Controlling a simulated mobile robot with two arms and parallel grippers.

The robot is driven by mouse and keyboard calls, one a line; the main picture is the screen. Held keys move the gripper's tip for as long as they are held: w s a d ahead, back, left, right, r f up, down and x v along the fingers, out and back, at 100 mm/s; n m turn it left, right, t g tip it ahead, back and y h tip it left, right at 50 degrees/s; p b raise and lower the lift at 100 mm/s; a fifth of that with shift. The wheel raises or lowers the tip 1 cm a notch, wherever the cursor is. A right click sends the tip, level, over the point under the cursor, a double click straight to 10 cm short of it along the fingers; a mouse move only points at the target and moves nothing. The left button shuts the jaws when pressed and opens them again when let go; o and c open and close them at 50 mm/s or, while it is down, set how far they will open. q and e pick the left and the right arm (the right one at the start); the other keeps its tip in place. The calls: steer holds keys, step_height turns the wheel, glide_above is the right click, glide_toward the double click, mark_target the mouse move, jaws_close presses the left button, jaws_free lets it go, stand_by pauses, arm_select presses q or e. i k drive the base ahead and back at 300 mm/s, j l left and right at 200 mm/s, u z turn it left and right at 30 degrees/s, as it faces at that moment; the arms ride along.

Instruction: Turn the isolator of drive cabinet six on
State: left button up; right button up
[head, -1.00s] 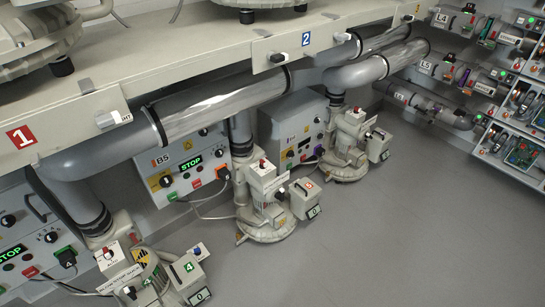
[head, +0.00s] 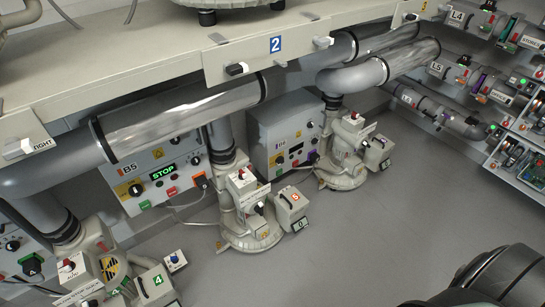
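A grey drive cabinet (head: 262,118) stands against the back wall, behind the third blower. Its small label (head: 296,148) is hard to read, but the cabinet stands to the right of the one marked B5. A dark rotary knob on a yellow plate (head: 279,159) shows low on the left of its front and looks like the isolator. Its setting is too small to tell. Pipes and the blower hide part of the front. Neither gripper shows. A dark rounded part of my own arm fills the lower right corner.
Cabinet B5 (head: 150,168) shows a green STOP display to the left. Blowers marked 4 (head: 100,262), 5 (head: 252,225) and another (head: 345,160) stand in front. A beige platform (head: 185,60) and large pipes overhang them. The grey floor (head: 400,215) is clear to the right.

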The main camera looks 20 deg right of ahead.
mark_target(279, 160)
steer(key=i+l+u, duration=0.1)
steer(key=l+u, duration=0.35)
steer(key=l, duration=2.7)
